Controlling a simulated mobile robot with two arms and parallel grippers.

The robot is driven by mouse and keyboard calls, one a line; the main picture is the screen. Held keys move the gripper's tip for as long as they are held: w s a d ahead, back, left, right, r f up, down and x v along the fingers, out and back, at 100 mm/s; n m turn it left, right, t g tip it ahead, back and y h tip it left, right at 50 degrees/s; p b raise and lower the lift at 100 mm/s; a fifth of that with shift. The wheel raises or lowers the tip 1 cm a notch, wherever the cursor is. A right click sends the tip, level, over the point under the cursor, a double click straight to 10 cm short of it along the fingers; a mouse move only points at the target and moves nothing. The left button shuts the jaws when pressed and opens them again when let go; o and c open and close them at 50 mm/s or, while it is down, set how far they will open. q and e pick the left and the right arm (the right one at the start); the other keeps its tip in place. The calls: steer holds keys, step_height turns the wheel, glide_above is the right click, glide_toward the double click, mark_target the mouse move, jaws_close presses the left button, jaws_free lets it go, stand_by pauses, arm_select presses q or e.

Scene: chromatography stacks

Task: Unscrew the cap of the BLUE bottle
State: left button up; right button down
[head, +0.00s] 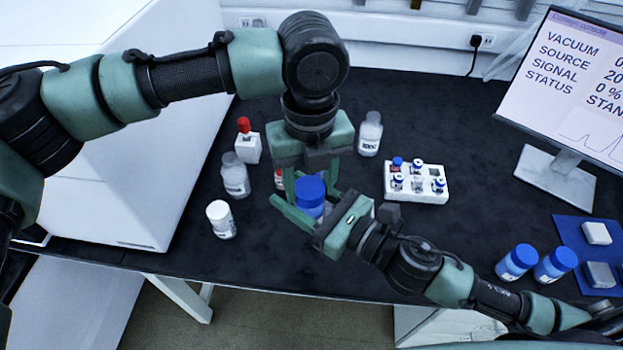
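The bottle with the blue cap (310,189) stands on the dark bench in the middle of the head view. Its body is mostly hidden by my grippers. My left gripper (311,180) comes down from above, its fingers on either side of the cap with small gaps showing. My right gripper (308,200) reaches in from the lower right, low by the bottle, its fingers spread. One finger lies left of the bottle with a gap; contact on the other side cannot be told.
Near the grippers stand a white-capped bottle (221,219), a clear bottle (235,176), a red-topped bottle (246,142) and another clear bottle (370,134). A white vial rack (433,194) is to the right. Two blue-capped jars (517,262) (556,264) stand near a monitor (570,85).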

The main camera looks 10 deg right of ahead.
arm_select(q)
steer(key=shift+s+d, duration=0.1)
steer(key=shift+d, duration=0.15)
jaws_close()
steer(key=n, duration=0.2)
steer(key=shift+d+r+n, duration=0.1)
steer(key=shift+n, duration=0.2)
steer(key=n, duration=1.1)
steer(key=shift+w, duration=0.2)
steer(key=n, duration=0.6)
steer(key=shift+w+a, duration=0.1)
steer(key=shift+a, duration=0.1)
steer(key=n, duration=0.7)
steer(key=shift+a+r, duration=0.1)
steer(key=n, duration=0.6)
steer(key=shift+a+n, duration=0.15)
steer(key=shift+n, duration=0.15)
steer(key=n, duration=0.6)
steer(key=shift+a, duration=0.1)
steer(key=n, duration=0.6)
steer(key=shift+s+n, duration=0.2)
steer(key=shift+n, duration=0.1)
steer(key=n, duration=0.5)
steer(key=shift+s, duration=0.1)
